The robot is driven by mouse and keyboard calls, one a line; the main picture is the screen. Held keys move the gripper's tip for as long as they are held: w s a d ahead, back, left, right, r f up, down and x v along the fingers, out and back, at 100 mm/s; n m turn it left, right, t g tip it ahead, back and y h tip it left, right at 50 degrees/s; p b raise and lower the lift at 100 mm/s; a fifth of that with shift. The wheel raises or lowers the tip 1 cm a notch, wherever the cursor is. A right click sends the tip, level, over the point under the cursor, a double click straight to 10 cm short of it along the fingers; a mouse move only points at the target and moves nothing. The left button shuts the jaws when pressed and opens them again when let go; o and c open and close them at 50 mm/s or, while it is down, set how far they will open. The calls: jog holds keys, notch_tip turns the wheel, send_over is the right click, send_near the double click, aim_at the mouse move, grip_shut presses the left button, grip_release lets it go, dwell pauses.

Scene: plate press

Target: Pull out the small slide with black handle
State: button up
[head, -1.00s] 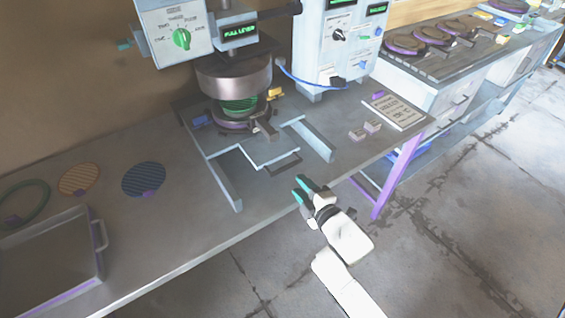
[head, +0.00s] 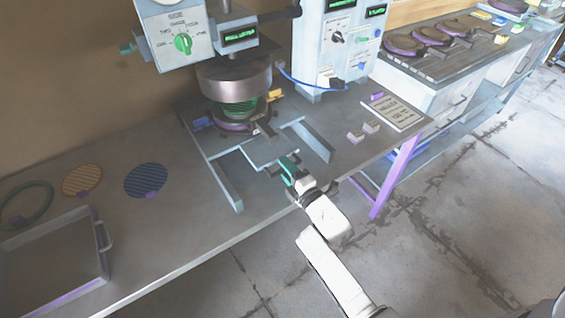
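The small slide (head: 265,153) is a grey plate with pale edges, lying low between two light-blue rails in front of the press. Its black handle is at the slide's front edge and is now mostly hidden behind my gripper. My gripper (head: 287,165), with green fingertips, is at the handle's place, just above the table's front part. The fingers overlap in this view, so I cannot tell whether they are open or shut on the handle. The slide's back end lies under the press (head: 234,82).
The light-blue rails flank the slide, the left one (head: 225,183) and the right one (head: 313,143). Small blocks (head: 371,127) and a label plate (head: 395,112) lie to the right. A tray (head: 55,255) and round discs lie at the left. The table front between is clear.

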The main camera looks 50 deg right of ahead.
jog(key=shift+x, duration=1.1)
jog(key=shift+c, duration=0.4)
jog(key=shift+f, duration=0.1)
grip_shut()
jog(key=shift+s, duration=0.1)
